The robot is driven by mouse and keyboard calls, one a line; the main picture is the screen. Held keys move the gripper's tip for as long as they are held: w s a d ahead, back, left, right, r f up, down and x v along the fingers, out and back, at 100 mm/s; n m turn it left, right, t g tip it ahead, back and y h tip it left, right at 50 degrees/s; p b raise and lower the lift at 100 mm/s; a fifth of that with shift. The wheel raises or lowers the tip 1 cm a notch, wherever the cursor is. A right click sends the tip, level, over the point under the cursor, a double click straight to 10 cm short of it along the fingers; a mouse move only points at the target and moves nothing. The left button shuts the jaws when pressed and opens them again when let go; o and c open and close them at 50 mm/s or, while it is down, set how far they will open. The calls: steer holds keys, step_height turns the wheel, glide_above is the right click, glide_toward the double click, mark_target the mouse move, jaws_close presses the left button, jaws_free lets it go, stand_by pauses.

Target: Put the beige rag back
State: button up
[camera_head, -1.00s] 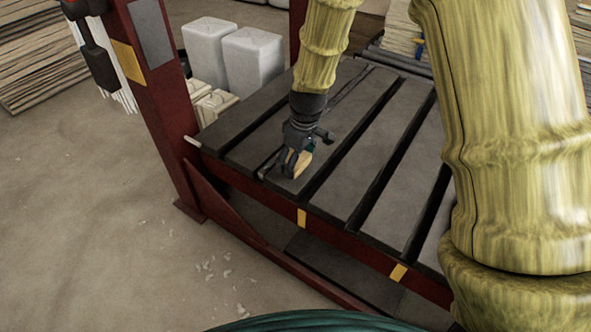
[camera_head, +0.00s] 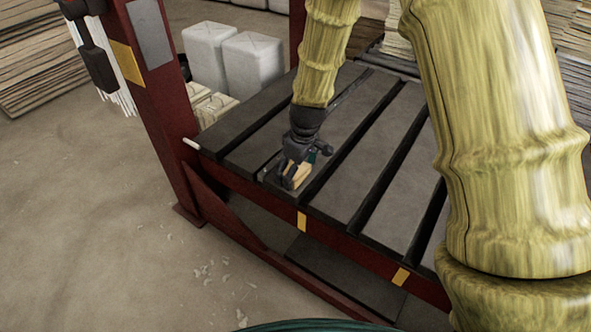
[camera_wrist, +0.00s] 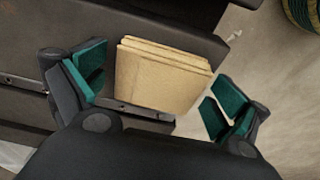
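The beige rag (camera_wrist: 165,72) is a folded, layered pad lying on a dark slat of the slatted table (camera_head: 355,180), near its front left edge. In the wrist view it sits between the two green-padded fingers of my gripper (camera_wrist: 155,95), which are spread wide. In the head view my gripper (camera_head: 291,178) is low over the table, pointing down, and partly covers the rag (camera_head: 300,172).
A dark red post (camera_head: 160,100) stands at the table's left corner. Dark grooves run between the slats. The slats right of my gripper are bare. Scraps (camera_head: 212,272) lie on the floor.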

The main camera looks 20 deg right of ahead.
mark_target(301, 172)
stand_by(0.3)
step_height(301, 172, up, 12)
steer(key=s+d+p, duration=0.1)
steer(key=p, duration=0.3)
steer(key=shift+s, duration=0.2)
